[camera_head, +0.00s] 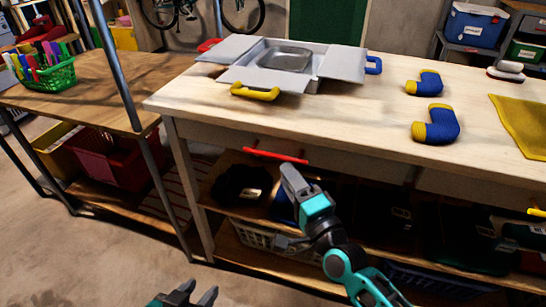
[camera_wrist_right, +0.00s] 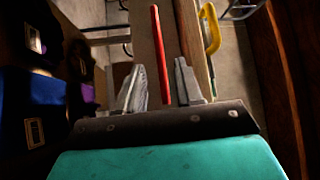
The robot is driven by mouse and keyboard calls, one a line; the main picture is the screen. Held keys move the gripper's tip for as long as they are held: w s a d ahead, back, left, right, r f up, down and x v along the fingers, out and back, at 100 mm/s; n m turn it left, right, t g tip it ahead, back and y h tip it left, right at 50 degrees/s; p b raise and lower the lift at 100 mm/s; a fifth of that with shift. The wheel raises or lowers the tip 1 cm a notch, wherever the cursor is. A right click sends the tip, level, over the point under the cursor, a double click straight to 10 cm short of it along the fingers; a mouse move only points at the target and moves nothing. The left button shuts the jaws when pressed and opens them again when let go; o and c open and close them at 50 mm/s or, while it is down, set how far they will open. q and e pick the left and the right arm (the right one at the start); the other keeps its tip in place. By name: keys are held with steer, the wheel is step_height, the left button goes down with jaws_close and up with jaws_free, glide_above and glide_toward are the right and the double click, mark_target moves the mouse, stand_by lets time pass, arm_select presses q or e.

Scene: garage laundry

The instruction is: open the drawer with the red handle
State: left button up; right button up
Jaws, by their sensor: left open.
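The red handle (camera_head: 275,155) is a thin horizontal bar on the drawer front (camera_head: 345,163) below the wooden worktop. The drawer looks shut. My right gripper (camera_head: 286,170) is just below and in front of the handle in the head view. In the right wrist view, the red handle (camera_wrist_right: 160,50) runs lengthwise between the two spread fingers of the right gripper (camera_wrist_right: 158,72). Both fingers look apart from it; I cannot tell how deep it sits between them. My left gripper (camera_head: 188,296) is open and empty at the bottom edge, over the floor.
On the worktop (camera_head: 385,115) are a grey open-flapped box (camera_head: 325,60) with a yellow handle (camera_head: 255,92), blue-yellow pipe elbows (camera_head: 436,125) and a yellow cloth (camera_head: 520,122). Shelves below hold dark bins and a pale basket (camera_head: 255,238). A metal post (camera_head: 108,60) stands left.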

mark_target(274, 156)
steer(key=b+x, duration=0.1)
steer(key=x, duration=0.6)
steer(key=shift+w+a, duration=0.1)
steer(key=shift+w, duration=0.15)
steer(key=shift+c, duration=0.4)
jaws_close()
